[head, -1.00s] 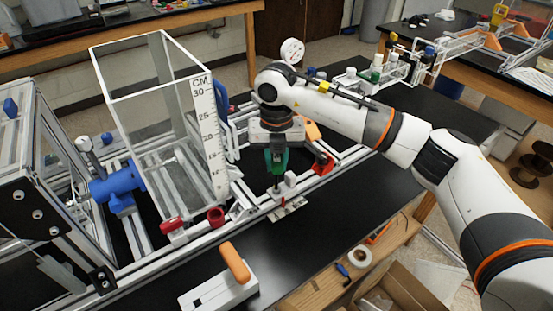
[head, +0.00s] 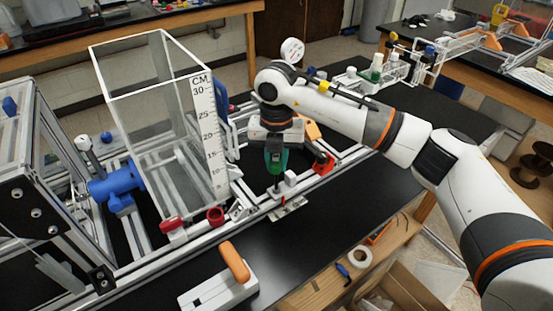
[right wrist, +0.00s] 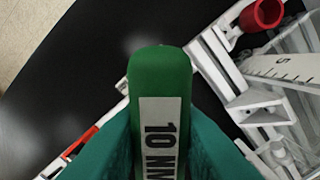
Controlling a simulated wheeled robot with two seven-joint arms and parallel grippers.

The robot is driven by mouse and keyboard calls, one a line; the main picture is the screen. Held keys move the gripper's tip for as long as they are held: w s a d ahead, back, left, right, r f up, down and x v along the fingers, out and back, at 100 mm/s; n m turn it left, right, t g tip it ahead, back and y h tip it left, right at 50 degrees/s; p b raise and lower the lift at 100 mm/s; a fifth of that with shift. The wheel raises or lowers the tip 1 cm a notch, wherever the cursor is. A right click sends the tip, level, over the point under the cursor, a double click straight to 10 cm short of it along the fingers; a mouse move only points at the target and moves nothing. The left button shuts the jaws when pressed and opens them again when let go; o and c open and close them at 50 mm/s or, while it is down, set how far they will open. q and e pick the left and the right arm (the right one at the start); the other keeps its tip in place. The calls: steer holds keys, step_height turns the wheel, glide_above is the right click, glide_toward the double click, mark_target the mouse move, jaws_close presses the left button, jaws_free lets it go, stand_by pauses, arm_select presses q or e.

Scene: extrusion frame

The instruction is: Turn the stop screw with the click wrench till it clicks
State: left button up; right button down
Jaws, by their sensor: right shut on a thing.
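My right gripper (head: 276,160) points down above the front rail of the frame. It is shut on the click wrench (head: 276,168), a green-handled tool held upright. In the right wrist view, the wrench's green handle (right wrist: 160,75) fills the middle, with a label reading "10 N", between the teal fingers (right wrist: 155,140). The wrench's thin shaft (head: 276,187) goes down to a small metal plate (head: 289,209) on the rail's front side. The stop screw itself cannot be made out; the tip covers its place. My left gripper is not in view.
A clear tank with a CM scale (head: 207,130) stands left of the wrench. A red ring (head: 215,215) and a red-topped clamp (head: 323,163) sit on the rails. A white block with an orange handle (head: 235,265) lies at the front.

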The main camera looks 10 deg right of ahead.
steer(key=shift+f+m, duration=0.15)
steer(key=shift+m, duration=0.45)
steer(key=shift+m, duration=0.7)
steer(key=shift+m, duration=0.8)
steer(key=shift+m, duration=0.7)
steer(key=shift+m, duration=0.8)
